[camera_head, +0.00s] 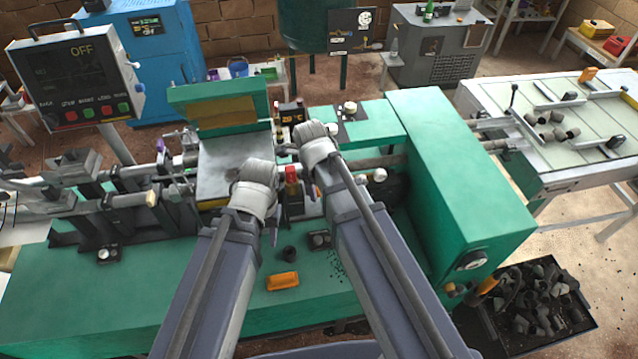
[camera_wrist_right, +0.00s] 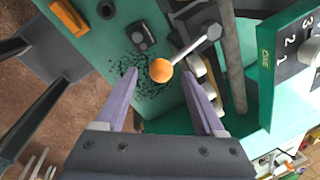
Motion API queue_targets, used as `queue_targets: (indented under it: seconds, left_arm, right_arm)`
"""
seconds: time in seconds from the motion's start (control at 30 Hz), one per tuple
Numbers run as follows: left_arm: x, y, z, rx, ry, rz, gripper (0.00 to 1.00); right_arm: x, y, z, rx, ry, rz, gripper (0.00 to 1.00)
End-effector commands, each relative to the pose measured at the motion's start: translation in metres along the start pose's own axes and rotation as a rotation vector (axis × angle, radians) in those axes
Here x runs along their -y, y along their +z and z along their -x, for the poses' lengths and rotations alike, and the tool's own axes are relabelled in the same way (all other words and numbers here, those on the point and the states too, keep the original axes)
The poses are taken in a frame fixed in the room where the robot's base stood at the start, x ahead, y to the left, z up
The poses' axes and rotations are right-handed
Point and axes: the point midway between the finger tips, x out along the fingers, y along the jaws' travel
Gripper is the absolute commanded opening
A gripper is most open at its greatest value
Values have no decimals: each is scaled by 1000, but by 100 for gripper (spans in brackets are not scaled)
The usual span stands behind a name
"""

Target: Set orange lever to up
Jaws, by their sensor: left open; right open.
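The orange lever shows in the right wrist view as a round orange knob (camera_wrist_right: 161,70) on a grey rod that runs up and right to a grey hub. My right gripper (camera_wrist_right: 160,76) is open, with its purple fingers spread on both sides of the knob. The knob appears between the fingertips, with gaps on both sides; its depth relative to them is hard to tell. In the head view my right arm hides the lever. My left gripper (camera_head: 268,215) is open over the machine's middle, left of the right arm; its fingertips are mostly hidden.
The green machine bed (camera_head: 180,285) carries an orange block (camera_head: 283,281), a black cylinder (camera_head: 289,254) and a small black knob unit (camera_head: 319,240). A tall green housing (camera_head: 455,165) with a numbered dial stands right of my arms. A dark tray of black parts (camera_head: 530,300) lies lower right.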

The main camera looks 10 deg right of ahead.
Motion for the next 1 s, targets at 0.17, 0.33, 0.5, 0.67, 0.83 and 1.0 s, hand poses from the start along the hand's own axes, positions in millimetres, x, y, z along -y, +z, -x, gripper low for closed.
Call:
queue_targets:
  seconds: [0.17, 0.33, 0.5, 0.67, 0.83, 1.0]
  left_arm:
    - [3, 2, 30, 0, 1, 3, 45]
    - [4, 2, 39, 1, 1, 3, 45]
    - [4, 2, 38, 1, 1, 3, 45]
    - [4, 2, 38, 1, 1, 2, 45]
    - [4, 2, 38, 1, 1, 2, 45]
    - [4, 2, 38, 1, 1, 2, 45]
  right_arm:
    - [1, 0, 31, 0, 0, 0, 71]
    - [0, 0, 40, 0, 1, -1, 71]
    - [0, 0, 39, 0, 1, -1, 71]
    - [0, 0, 38, 0, 1, -1, 71]
    - [0, 0, 39, 0, 1, 0, 71]
    - [-1, -6, 38, 1, 7, 101, 71]
